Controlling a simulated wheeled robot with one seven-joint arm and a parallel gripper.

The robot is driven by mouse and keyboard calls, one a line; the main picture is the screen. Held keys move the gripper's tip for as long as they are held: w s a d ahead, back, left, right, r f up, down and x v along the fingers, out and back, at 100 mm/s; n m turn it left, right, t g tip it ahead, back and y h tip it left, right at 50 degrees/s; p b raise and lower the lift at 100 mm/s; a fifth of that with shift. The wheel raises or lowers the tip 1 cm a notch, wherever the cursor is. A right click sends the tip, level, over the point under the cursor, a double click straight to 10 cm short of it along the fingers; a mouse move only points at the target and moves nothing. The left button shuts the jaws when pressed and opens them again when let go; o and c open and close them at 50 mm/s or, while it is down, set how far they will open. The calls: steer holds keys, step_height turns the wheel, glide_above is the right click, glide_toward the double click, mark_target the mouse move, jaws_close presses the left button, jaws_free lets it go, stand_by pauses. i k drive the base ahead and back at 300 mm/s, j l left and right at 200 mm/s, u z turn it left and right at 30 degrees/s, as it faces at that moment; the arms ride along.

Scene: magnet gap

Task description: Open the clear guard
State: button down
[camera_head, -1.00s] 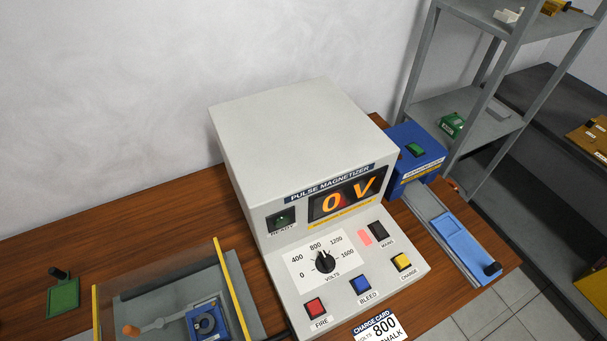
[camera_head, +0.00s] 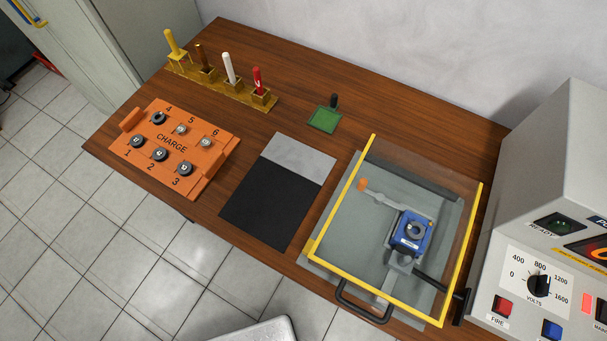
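The clear guard (camera_head: 341,205) is a see-through cover with a yellow frame, on the right half of the wooden table. It lies down over a grey fixture base (camera_head: 345,222). A black bar handle (camera_head: 362,303) sticks out at its front edge. Under the guard I see a blue block (camera_head: 411,233) with a round dark part, and a lever with an orange knob (camera_head: 362,185). My gripper is not in view.
The pulse magnetizer (camera_head: 545,215) stands close to the guard's right. An orange charge tray (camera_head: 203,178), a black and grey mat (camera_head: 262,207), a green plate (camera_head: 323,120) and a rack of coloured sticks (camera_head: 223,90) lie to the left. Tiled floor is in front.

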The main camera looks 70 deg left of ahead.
mark_target(363, 290)
steer(key=k+j+u, duration=0.35)
steer(key=k, duration=0.2)
steer(key=k+j+u, duration=0.4)
steer(key=k+j, duration=0.1)
steer(key=j, duration=0.1)
